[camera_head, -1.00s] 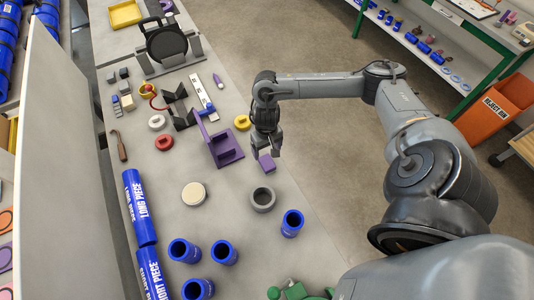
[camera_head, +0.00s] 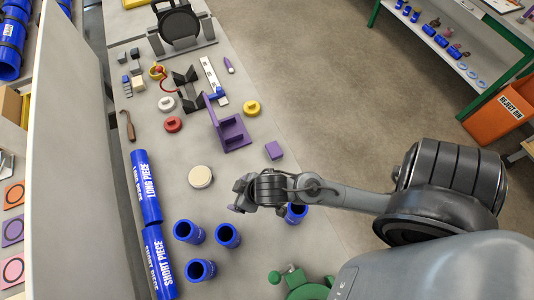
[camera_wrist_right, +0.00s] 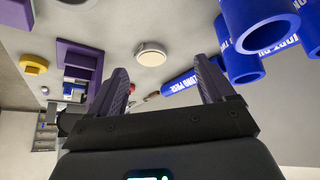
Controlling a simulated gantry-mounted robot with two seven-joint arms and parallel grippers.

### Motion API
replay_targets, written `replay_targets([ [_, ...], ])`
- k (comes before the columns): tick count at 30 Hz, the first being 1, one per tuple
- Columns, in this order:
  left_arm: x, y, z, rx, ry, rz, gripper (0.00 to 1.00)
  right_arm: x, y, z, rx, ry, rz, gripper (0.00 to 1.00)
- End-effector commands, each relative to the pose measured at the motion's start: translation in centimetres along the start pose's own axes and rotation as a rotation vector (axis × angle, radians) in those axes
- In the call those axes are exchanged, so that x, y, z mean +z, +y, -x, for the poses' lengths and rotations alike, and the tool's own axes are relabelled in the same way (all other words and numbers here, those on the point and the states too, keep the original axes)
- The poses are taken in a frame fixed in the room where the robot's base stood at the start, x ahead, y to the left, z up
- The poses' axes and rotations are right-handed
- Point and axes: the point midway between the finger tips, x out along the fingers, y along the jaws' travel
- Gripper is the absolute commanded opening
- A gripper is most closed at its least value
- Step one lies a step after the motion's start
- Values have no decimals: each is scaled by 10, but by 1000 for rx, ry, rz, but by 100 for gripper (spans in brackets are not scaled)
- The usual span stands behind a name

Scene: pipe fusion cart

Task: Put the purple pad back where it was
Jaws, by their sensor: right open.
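The small purple pad (camera_head: 274,150) lies on the bench near its right edge, just right of the purple L-shaped stand (camera_head: 233,131) and apart from it. In the right wrist view, a purple block at the upper left corner (camera_wrist_right: 16,13) looks like the pad, beside the stand (camera_wrist_right: 77,62). My right gripper (camera_head: 239,195) is open and empty over the bench, below and left of the pad, near the blue sleeves. Its two spread fingers show in the right wrist view (camera_wrist_right: 160,75). My left gripper is not in view.
Several short blue sleeves (camera_head: 188,232) stand near the gripper; one (camera_head: 296,213) is partly behind my right arm. A cream disc (camera_head: 200,176) lies left of it. Long blue pipes (camera_head: 146,187) line the left side. A yellow ring (camera_head: 252,107) sits beyond the stand.

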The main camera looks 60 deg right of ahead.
Motion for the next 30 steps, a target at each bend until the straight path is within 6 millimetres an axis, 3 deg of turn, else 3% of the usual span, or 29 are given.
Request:
replay_targets([
  [6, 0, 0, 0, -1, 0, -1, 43, 49, 16, 27, 10, -167, -12, 82],
  [11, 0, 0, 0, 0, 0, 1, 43, 65, 21, 36, 2, -219, -7, 82],
  [23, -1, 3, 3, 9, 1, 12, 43, 65, 21, 39, 0, -225, -2, 82],
  [30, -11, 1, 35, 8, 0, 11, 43, 48, 22, 68, 0, -225, -2, 82],
])
